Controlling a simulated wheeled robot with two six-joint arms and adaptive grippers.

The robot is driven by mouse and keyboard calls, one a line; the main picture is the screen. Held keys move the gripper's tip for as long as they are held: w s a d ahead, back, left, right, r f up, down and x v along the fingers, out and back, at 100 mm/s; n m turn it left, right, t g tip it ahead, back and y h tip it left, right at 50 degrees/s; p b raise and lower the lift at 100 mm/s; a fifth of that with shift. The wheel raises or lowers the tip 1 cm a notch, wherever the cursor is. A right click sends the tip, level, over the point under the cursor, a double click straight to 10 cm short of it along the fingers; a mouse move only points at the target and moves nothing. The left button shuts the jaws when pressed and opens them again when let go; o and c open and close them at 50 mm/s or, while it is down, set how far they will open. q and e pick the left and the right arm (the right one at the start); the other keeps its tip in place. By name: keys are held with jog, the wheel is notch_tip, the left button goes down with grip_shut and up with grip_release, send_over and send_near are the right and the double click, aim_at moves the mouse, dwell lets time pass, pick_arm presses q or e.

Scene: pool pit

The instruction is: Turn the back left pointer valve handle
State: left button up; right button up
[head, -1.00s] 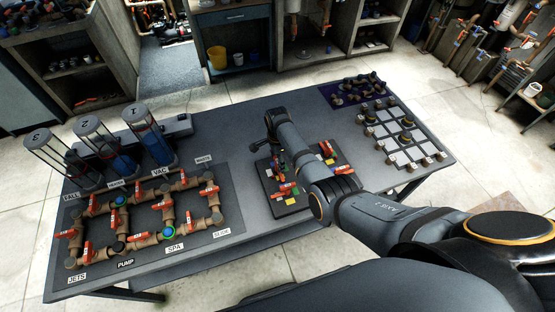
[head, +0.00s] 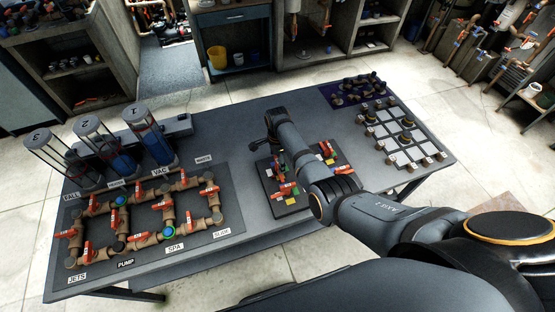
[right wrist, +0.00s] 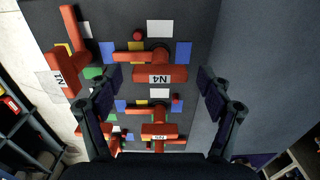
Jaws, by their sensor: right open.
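A dark board (head: 304,208) with red pointer valve handles and small coloured squares lies mid-table. A front red handle (head: 285,190) shows in the head view; my right arm partly hides the back handles. In the right wrist view, a red handle marked N4 (right wrist: 160,75) lies between the open fingers of my right gripper (right wrist: 160,88), apart from both. A handle marked N5 (right wrist: 160,131) is below it, and another marked handle (right wrist: 68,70) is at the left. In the head view my right gripper (head: 260,146) is over the board's back left side. My left gripper is out of view.
A pipe panel (head: 226,240) with red valves fills the table's left part, with clear cylinders (head: 153,140) behind it. Bare tabletop (head: 240,205) lies left of the board.

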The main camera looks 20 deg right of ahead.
aim_at(277, 161)
notch_tip(277, 161, up, 12)
dwell(0.6)
